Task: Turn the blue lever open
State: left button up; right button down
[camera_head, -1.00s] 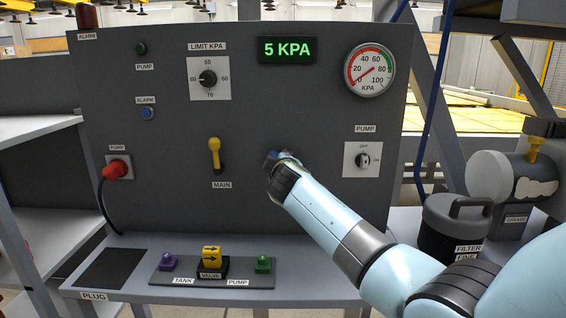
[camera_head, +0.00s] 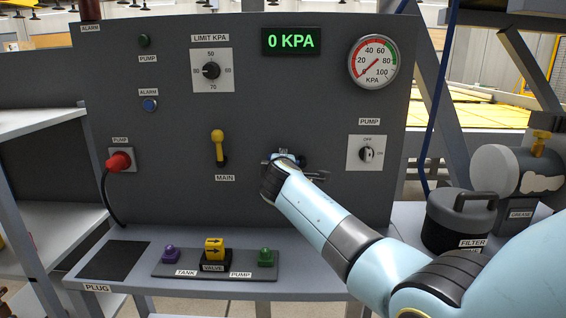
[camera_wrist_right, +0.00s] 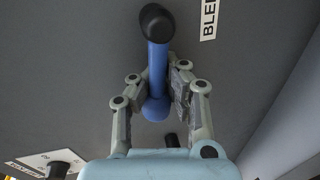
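The blue lever (camera_wrist_right: 158,75) is on the grey panel in the right wrist view, a blue bar with a dark end at the top and a rounded blue end lower down. My right gripper (camera_wrist_right: 157,80) has one finger on each side of the bar. The fingers stand apart, and the right finger looks close to the bar; contact is unclear. In the head view my right gripper (camera_head: 297,167) is at the panel right of the yellow main lever (camera_head: 217,147) and mostly hides the blue lever. My left gripper is not in view.
The display (camera_head: 290,41) reads 0 KPA. The gauge (camera_head: 374,62) and pump switch (camera_head: 366,153) are to the right on the panel. A shelf below holds the valve block (camera_head: 214,248) and purple and green fittings. A partly cut-off label (camera_wrist_right: 209,18) is beside the lever.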

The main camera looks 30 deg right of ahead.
jog(key=shift+s+a+f+n, duration=0.1)
jog(key=shift+a+f+n, duration=0.15)
jog(key=shift+f, duration=0.25)
jog(key=shift+s+a+f+n, duration=0.1)
jog(key=shift+f+n, duration=0.25)
jog(key=shift+f, duration=0.1)
dwell(0.4)
jog(key=c, duration=1.1)
grip_release()
jog(key=shift+a+r, duration=0.25)
jog(key=shift+r, duration=0.2)
jog(key=shift+o, duration=0.5)
jog(key=shift+d, duration=0.1)
jog(key=shift+s+r+h, duration=0.1)
jog(key=shift+h, duration=0.2)
jog(key=v, duration=1.2)
